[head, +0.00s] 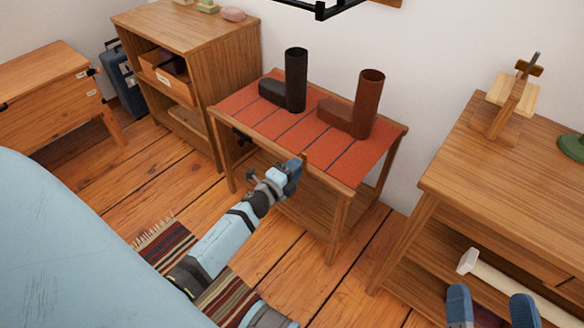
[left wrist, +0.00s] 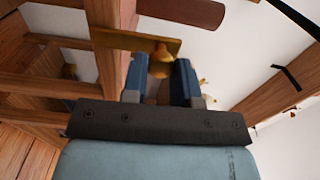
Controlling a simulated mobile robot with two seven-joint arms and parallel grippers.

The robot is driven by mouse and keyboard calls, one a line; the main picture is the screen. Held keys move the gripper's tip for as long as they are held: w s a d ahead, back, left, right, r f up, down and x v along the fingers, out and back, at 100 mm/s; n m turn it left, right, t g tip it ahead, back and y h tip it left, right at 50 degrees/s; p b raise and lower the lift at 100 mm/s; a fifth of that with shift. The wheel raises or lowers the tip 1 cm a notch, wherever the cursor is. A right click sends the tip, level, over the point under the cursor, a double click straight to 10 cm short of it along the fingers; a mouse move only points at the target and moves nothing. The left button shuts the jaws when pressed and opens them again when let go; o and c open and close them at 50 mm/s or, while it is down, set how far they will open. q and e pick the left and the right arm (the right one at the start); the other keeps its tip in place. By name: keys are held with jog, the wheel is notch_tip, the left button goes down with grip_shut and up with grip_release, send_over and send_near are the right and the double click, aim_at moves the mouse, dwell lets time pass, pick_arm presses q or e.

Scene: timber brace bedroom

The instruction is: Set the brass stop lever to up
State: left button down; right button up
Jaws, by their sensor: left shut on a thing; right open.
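My left gripper (head: 291,172) is at the front edge of the low table with the red striped top (head: 250,118). In the left wrist view its blue fingers (left wrist: 160,82) are shut on the rounded knob of a brass lever (left wrist: 161,62). A flat brass bar runs leftward from above the knob. In the head view the gripper hides this knob, and I cannot tell the lever's setting. My right gripper (head: 492,308) is open and empty at the bottom right, in front of the right-hand cabinet.
A black boot (head: 296,80) and a brown boot (head: 368,104) stand on the red top. The right cabinet (head: 455,170) bears a wooden stand with a brass-coloured piece (head: 512,92); a pale mallet (head: 468,261) lies on its shelf. A blue bed (head: 60,250) fills the lower left.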

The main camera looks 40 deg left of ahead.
pick_arm(q)
jog(key=shift+d, duration=0.15)
pick_arm(e)
jog(key=shift+w, duration=0.1)
dwell(0.3)
pick_arm(q)
jog(key=c, duration=0.9)
grip_release()
jog(key=s+a+p, duration=0.1)
jog(key=s+p, duration=0.1)
jog(key=s, duration=1.2)
pick_arm(e)
jog(key=shift+g+h, duration=0.8)
jog(key=f, duration=0.2)
jog(key=d+f, duration=0.1)
jog(key=shift+d+f, duration=0.15)
jog(key=shift+f, duration=0.25)
pick_arm(q)
jog(key=shift+w, duration=0.1)
pick_arm(e)
jog(key=shift+r, duration=0.1)
